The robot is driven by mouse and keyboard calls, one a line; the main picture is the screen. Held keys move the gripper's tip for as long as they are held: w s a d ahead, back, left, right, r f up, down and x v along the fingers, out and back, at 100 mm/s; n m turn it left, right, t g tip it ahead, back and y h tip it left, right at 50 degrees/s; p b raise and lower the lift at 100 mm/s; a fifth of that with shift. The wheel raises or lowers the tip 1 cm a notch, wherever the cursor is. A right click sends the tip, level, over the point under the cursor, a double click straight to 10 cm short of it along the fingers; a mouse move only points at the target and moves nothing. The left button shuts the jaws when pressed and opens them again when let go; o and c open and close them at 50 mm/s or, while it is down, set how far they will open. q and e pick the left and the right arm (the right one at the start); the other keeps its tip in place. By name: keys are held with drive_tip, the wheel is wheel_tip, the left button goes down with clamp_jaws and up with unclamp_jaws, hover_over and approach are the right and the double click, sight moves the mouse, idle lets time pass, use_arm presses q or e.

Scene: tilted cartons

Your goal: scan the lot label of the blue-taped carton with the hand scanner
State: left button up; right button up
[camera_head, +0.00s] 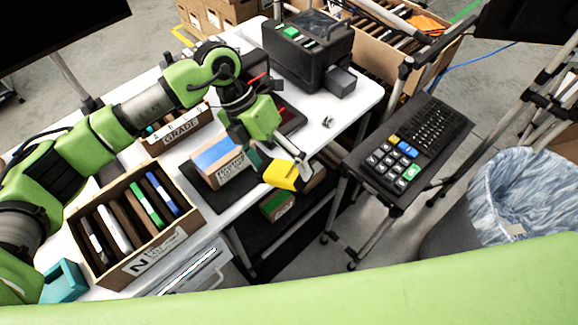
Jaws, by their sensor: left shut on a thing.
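The blue-taped carton (207,170) lies tilted on a dark mat on the white table, with a broad blue band across its top. A pale printed label shows on its front side, too small to read. My left gripper (272,148) is just right of the carton, shut on the yellow hand scanner (284,176). The scanner is held in the air near the table's front edge, apart from the label as far as I can tell. The gripper's fingers partly hide the scanner's handle. My right gripper is not in view.
An open carton of upright folders (150,243) stands at the left, and a box marked GRADE (183,131) behind. A black printer (308,50) stands at the back. A keypad stand (405,150) and a lined bin (525,195) are on the right.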

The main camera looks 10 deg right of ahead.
use_arm(q)
drive_tip(key=shift+w+a+f, duration=0.2)
drive_tip(key=shift+w+a, duration=0.1)
drive_tip(key=shift+a, duration=0.1)
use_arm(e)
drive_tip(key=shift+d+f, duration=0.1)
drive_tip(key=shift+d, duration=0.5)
use_arm(q)
drive_tip(key=shift+r, duration=0.1)
drive_tip(key=shift+r+p, duration=1.15)
drive_tip(key=shift+r, duration=1.3)
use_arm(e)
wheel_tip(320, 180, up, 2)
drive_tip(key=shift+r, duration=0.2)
